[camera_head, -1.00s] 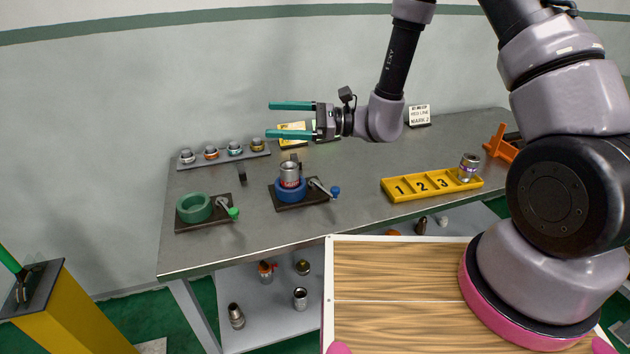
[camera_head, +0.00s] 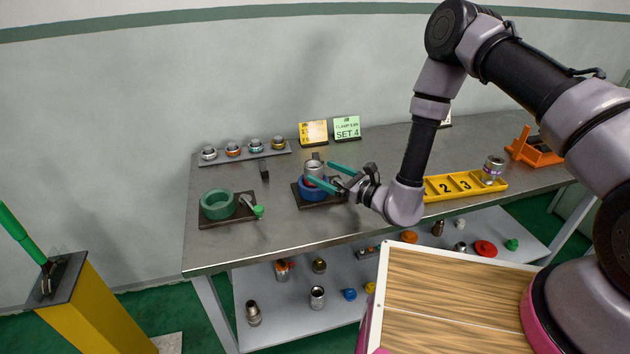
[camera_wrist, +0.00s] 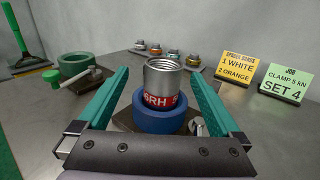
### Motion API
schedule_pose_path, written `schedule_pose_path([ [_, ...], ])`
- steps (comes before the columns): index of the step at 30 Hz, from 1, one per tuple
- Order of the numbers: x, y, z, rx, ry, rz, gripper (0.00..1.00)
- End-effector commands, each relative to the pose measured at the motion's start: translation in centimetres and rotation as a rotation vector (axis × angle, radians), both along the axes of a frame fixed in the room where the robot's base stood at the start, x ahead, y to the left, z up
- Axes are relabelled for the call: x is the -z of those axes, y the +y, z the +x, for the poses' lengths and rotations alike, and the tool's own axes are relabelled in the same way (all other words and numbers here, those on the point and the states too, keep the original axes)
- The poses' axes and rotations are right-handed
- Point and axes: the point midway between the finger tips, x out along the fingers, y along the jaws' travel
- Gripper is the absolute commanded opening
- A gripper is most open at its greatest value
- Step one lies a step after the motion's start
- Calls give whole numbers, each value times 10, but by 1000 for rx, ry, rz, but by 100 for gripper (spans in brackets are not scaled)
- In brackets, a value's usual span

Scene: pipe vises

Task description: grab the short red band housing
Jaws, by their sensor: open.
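The short red band housing (camera_wrist: 162,85) is a silver threaded cylinder with a red band carrying white letters. It stands upright in the blue ring vise (camera_wrist: 158,119). In the head view the housing (camera_head: 314,170) shows above the blue vise (camera_head: 312,188), partly hidden by my gripper. My gripper (camera_head: 322,175) is open, its two teal fingers pointing at the housing. In the wrist view my gripper (camera_wrist: 160,85) has one finger on each side of the housing, apart from it. The lower part of the housing is hidden inside the vise.
A green vise (camera_head: 217,204) stands left. A rack (camera_head: 245,153) with several small fittings lies behind. Yellow (camera_head: 313,133) and green (camera_head: 346,128) signs stand at the back. A yellow numbered tray (camera_head: 458,185) holding one silver part (camera_head: 493,169) is right.

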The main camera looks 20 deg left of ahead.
Motion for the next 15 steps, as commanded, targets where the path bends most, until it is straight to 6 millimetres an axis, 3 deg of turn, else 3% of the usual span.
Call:
schedule_pose_path([
  [10,4,37,24,-2,-4,1,100],
  [15,4,46,28,0,-1,1,100],
])
